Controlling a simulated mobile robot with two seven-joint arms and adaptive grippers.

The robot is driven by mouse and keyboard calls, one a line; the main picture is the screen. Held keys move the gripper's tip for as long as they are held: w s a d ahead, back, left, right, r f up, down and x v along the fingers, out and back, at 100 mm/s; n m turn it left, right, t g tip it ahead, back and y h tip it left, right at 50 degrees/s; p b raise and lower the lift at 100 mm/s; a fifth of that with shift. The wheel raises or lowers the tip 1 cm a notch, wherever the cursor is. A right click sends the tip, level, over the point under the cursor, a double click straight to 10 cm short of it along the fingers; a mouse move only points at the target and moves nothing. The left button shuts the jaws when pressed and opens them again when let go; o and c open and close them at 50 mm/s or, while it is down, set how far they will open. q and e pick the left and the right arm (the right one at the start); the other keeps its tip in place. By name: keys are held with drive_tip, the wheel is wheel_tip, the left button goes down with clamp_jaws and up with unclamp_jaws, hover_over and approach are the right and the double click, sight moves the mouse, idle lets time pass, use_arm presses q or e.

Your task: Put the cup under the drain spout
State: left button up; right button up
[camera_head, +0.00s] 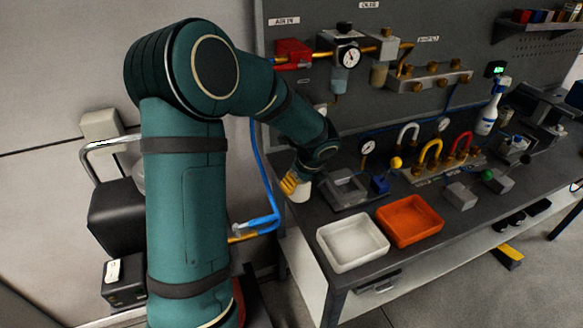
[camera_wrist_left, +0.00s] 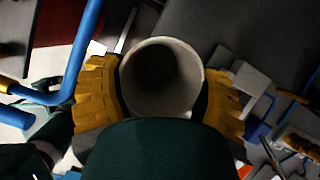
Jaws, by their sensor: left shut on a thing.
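My left gripper (camera_head: 291,185) has yellow fingers and is shut on the white cup (camera_head: 301,191), at the left end of the workbench. In the left wrist view the cup (camera_wrist_left: 162,78) sits between the two yellow fingers (camera_wrist_left: 160,98), its round mouth toward the camera and its inside dark and seemingly empty. The filter unit with a round gauge (camera_head: 348,58) hangs on the back panel. Its bowl (camera_head: 339,80) has a small drain spout (camera_head: 335,98) at the bottom, above and to the right of the cup. My right gripper is not in view.
A grey fixture (camera_head: 346,188) and blue block (camera_head: 380,184) stand right of the cup. A white tray (camera_head: 352,262) and orange tray (camera_head: 437,229) lie at the bench front. A blue hose (camera_head: 262,170) hangs left of the bench. Gauges and coloured hose loops stand farther right.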

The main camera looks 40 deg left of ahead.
use_arm(q)
drive_tip(key=s+a+f+m+p, duration=0.1)
drive_tip(key=s+a+f+p, duration=0.1)
drive_tip(key=s+a, duration=0.35)
drive_tip(key=s+a+f+p, duration=0.1)
drive_tip(key=s+a+f, duration=0.1)
drive_tip(key=a, duration=0.7)
drive_tip(key=w+d, duration=0.1)
drive_tip(key=w, duration=0.4)
drive_tip(key=w+d, duration=0.1)
drive_tip(key=w, duration=0.5)
drive_tip(key=w+d+p, duration=0.1)
drive_tip(key=w+d, duration=0.1)
drive_tip(key=w, duration=0.4)
drive_tip(key=shift+w+f, duration=0.1)
drive_tip(key=shift+f, duration=0.15)
drive_tip(key=shift+d, duration=0.1)
drive_tip(key=shift+f, duration=0.1)
drive_tip(key=shift+f, duration=0.15)
drive_tip(key=o, duration=1.1)
